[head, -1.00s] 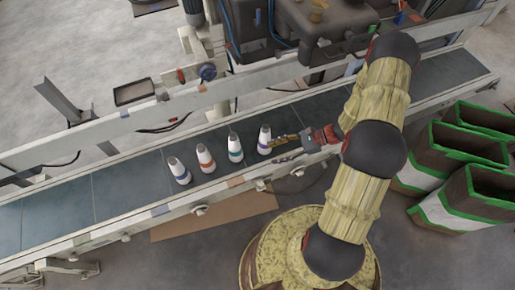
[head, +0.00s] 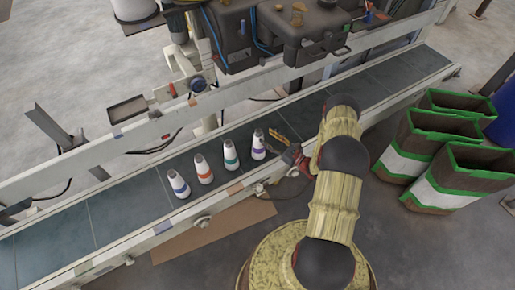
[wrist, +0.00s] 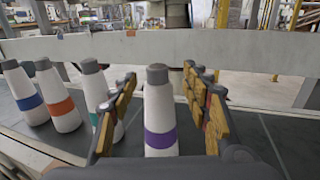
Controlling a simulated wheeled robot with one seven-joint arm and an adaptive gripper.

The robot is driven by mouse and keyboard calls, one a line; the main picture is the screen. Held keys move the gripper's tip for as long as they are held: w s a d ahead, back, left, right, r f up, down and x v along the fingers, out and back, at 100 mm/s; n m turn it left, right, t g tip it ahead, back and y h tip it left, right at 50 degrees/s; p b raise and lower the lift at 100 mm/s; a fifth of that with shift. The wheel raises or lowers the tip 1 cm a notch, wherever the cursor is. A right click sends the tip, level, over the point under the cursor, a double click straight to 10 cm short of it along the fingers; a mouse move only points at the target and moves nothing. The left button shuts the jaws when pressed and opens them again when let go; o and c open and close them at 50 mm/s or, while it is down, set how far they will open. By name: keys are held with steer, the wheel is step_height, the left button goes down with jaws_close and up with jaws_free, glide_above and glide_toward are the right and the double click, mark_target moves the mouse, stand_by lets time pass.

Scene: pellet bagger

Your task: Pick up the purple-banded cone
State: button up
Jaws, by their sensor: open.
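The purple-banded cone (head: 258,146) is white with a grey top and stands upright on the conveyor belt, the rightmost in a row of cones. In the wrist view the purple-banded cone (wrist: 160,115) stands between the fingers of my gripper (wrist: 163,100). The gripper is open, with visible space on the cone's right; the left finger is close to its left side. In the head view my gripper (head: 278,145) is at the cone's right side. The cone's lowest part is hidden in the wrist view by the gripper body.
A teal-banded cone (head: 230,156) stands close to the left; my left finger partly covers it in the wrist view. Orange-banded (head: 203,169) and blue-banded (head: 179,184) cones stand farther left. A pale rail (wrist: 130,48) runs behind. The belt (head: 390,78) to the right is clear.

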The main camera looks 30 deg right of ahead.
mark_target(261, 134)
steer(key=x, duration=0.2)
steer(key=b+x, duration=0.1)
steer(key=x, duration=0.2)
steer(key=shift+w+a+f, duration=0.25)
steer(key=shift+w+a, duration=0.05)
steer(key=shift+a, duration=0.1)
steer(key=shift+w+r, duration=0.1)
steer(key=shift+w, duration=0.25)
steer(key=shift+c, duration=0.9)
steer(key=shift+a, duration=0.1)
jaws_close()
